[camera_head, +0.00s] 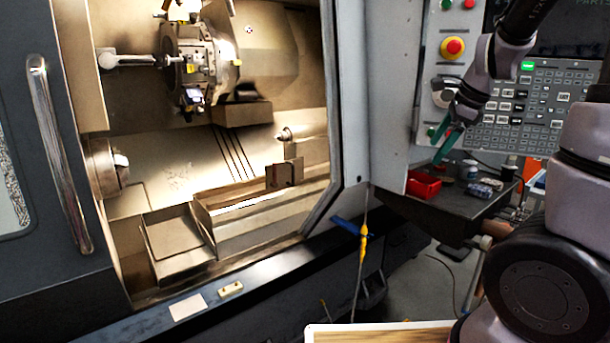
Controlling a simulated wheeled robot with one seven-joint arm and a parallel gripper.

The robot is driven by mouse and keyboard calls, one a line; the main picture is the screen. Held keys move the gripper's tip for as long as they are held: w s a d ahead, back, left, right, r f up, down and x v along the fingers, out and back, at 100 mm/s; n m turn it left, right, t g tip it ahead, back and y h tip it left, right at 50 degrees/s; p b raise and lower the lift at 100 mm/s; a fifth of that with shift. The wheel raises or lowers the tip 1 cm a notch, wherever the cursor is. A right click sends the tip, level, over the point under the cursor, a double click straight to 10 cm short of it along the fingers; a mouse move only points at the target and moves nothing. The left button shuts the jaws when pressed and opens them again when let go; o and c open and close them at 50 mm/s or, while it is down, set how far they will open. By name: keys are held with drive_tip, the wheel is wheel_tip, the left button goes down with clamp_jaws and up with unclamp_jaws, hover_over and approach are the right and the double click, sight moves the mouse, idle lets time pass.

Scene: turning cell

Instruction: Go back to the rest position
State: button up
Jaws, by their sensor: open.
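My gripper (443,146) is at the upper right, in front of the machine's control panel (520,110). Its dark green fingers point down and to the left and stand apart. I see nothing between them. Their tips appear above the red bin (423,185) in this view; how far above, I cannot tell. My arm comes in from the right edge and bends over at the top right.
The turning machine's opening (190,165) is at the left, with a turret (200,62) inside. A dark side table (450,215) holds the red bin and small containers. A red emergency button (453,47) is near my gripper. A wooden surface (380,335) shows at the bottom.

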drive_tip(key=s+a+r+n+t, duration=0.1)
drive_tip(key=s+a+r+n, duration=0.3)
drive_tip(key=s+n, duration=0.4)
drive_tip(key=s+a+r+n+t, duration=0.1)
drive_tip(key=s+a+r+n, duration=0.3)
drive_tip(key=s+n, duration=0.5)
drive_tip(key=shift+r+t+h, duration=0.4)
drive_tip(key=shift+r, duration=0.55)
